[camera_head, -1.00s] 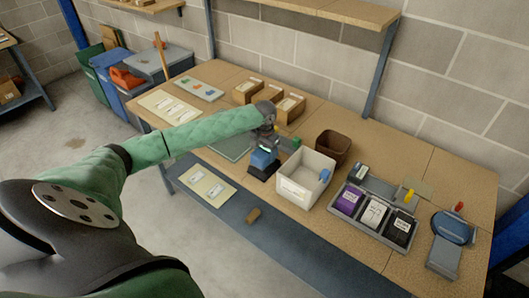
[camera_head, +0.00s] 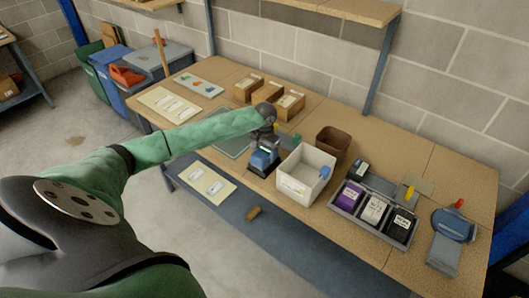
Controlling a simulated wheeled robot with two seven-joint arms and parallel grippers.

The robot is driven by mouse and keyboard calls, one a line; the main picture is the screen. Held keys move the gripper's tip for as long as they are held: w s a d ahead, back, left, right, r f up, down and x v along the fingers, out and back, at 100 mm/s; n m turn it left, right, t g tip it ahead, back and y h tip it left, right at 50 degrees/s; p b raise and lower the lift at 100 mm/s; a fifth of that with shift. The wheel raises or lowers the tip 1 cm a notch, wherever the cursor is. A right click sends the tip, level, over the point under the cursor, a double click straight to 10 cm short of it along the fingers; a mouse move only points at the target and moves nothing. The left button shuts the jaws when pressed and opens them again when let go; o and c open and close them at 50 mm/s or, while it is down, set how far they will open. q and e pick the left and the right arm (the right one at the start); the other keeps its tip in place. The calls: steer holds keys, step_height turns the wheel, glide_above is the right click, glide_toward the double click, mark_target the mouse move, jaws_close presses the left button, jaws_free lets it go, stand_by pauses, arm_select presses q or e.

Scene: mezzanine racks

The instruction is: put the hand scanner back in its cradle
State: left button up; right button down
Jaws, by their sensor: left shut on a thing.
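My left gripper (camera_head: 266,138) reaches in on the green-sleeved arm and points down over the bench's front edge, left of the white bin. It is shut on what I take to be the hand scanner, mostly hidden by the fingers, with a small yellow part showing beside them. Directly below is a blue block with a dark base (camera_head: 263,161), which looks like the cradle. I cannot tell whether the scanner is seated in it or just above it. My right gripper is not in view.
A white bin (camera_head: 291,187) stands close right of the gripper, with a brown bin (camera_head: 345,140) behind. Cardboard boxes (camera_head: 288,107) sit behind the gripper. A tray (camera_head: 372,232) of purple, white and black packs and a blue device (camera_head: 452,226) are further right. A lower shelf (camera_head: 290,240) runs below.

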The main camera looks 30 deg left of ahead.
arm_select(q)
steer(key=o, duration=1.2)
steer(key=shift+o, duration=0.2)
